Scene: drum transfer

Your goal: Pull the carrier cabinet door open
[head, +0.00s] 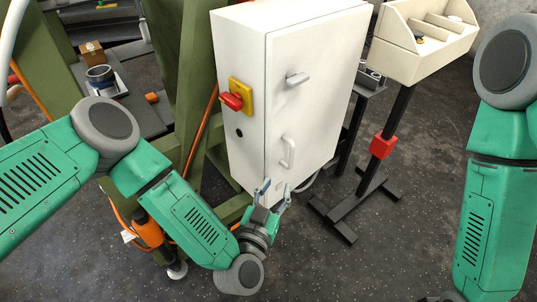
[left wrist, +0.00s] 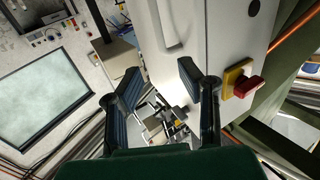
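The white carrier cabinet (head: 246,130) stands in the middle of the head view. Its door (head: 318,100) looks shut and carries a grey latch (head: 297,79) and a pale bar handle (head: 287,151). My left gripper (head: 274,190) is just below the bar handle, near the door's lower edge, with its fingers apart and nothing between them. In the left wrist view the open fingers (left wrist: 160,85) point toward the cabinet (left wrist: 225,35), and the pale handle (left wrist: 169,25) shows ahead of them. My right arm is at the right edge; its gripper is out of view.
A red and yellow switch (head: 236,95) sticks out from the cabinet's side. Green frame beams (head: 195,60) stand left of the cabinet. A cream bin (head: 425,45) on a black stand (head: 350,210) is to the right. The floor in front is clear.

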